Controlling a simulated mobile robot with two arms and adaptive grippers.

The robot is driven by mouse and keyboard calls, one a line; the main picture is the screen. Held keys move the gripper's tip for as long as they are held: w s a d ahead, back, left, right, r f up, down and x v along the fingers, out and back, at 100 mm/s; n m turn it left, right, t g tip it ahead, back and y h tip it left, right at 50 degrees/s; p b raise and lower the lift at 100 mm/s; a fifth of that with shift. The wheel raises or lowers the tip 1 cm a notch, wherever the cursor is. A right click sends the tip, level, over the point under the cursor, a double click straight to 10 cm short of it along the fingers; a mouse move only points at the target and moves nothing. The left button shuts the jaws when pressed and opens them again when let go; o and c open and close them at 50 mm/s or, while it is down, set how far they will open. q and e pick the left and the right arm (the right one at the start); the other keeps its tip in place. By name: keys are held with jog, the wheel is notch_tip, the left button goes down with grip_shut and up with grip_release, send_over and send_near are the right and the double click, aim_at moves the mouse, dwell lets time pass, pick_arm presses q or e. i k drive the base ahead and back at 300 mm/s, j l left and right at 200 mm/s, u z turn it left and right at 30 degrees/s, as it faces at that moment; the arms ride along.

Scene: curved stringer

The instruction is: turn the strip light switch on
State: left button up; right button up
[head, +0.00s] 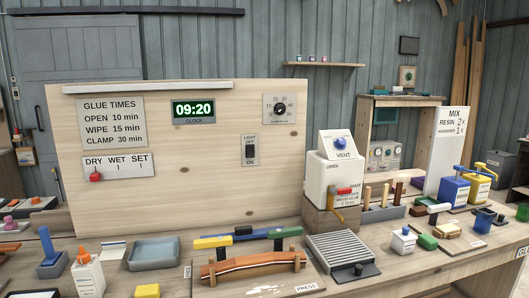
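The light switch (250,151) is a small plate on the upright wooden board (215,185), right of its middle. Its label reads LIGHT and OFF above a dark rocker, and ON below it. The rocker is too small to tell which way it is pressed. A long pale bar (148,88) runs along the board's top edge, and it shows no clear glow. Neither of my grippers is in the head view, and nothing touches the switch.
A clock (193,111) and a dial (280,108) are on the same board. On the bench below stand a press (252,265) with a curved wooden strip, a grey tray (154,253), a glue bottle (88,275) and a white VENT box (333,180). The space before the switch is clear.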

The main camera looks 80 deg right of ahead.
aim_at(250, 149)
jog(key=z, duration=2.65)
jog(key=i+u, duration=0.4)
jog(key=i+l+u, duration=0.35)
jog(key=i+j, duration=0.1)
jog(key=i, duration=0.05)
